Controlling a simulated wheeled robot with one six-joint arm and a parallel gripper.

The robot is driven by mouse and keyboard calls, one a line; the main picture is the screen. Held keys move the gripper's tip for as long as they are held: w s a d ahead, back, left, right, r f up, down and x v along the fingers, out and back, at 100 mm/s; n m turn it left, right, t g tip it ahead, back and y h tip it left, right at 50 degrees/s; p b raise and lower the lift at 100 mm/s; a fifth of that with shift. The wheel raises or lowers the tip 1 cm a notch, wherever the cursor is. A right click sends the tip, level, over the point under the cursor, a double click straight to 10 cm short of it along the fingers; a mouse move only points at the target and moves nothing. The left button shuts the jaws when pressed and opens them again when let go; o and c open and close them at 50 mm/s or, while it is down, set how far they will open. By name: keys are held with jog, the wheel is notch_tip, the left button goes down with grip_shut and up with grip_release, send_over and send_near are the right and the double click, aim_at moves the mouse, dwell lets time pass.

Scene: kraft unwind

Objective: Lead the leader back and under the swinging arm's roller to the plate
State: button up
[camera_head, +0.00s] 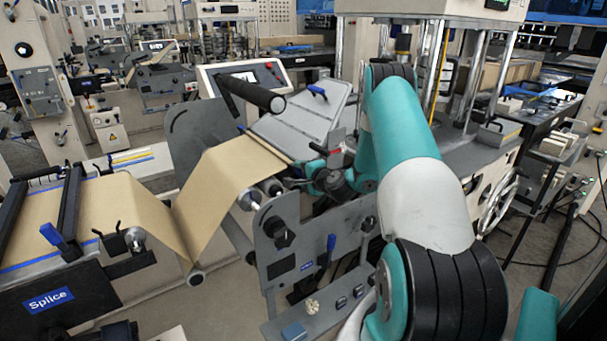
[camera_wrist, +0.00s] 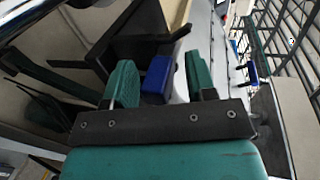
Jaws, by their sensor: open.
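My gripper (camera_head: 298,176) is at the right side of that upper end, partly hidden by my arm. In the wrist view, my gripper (camera_wrist: 161,84) is open, its green fingers on either side of a blue block (camera_wrist: 157,74); I cannot tell whether they touch it. Tan kraft (camera_wrist: 174,12) shows beyond. A black roller (camera_head: 250,95) sticks out above the leader.
The splice table (camera_head: 50,295) with black clamp bars stands at left. A grey side plate (camera_head: 285,245) with knobs and a blue lever stands below my gripper. A control screen (camera_head: 245,78) is behind the sloping plate. A press with a handwheel (camera_head: 498,203) stands at right.

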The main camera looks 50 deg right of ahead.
grip_shut()
jog(key=shift+a+r+p, duration=0.2)
jog(key=shift+r+p, duration=1.9)
jog(key=shift+r, duration=0.85)
jog(key=shift+f+b, duration=0.2)
jog(key=shift+b, duration=0.25)
jog(key=shift+b, duration=0.85)
jog(key=shift+r+t+b, duration=0.15)
jog(key=shift+t+b, duration=0.45)
jog(key=shift+b, duration=1)
jog(key=shift+r, duration=0.15)
jog(key=shift+r, duration=0.15)
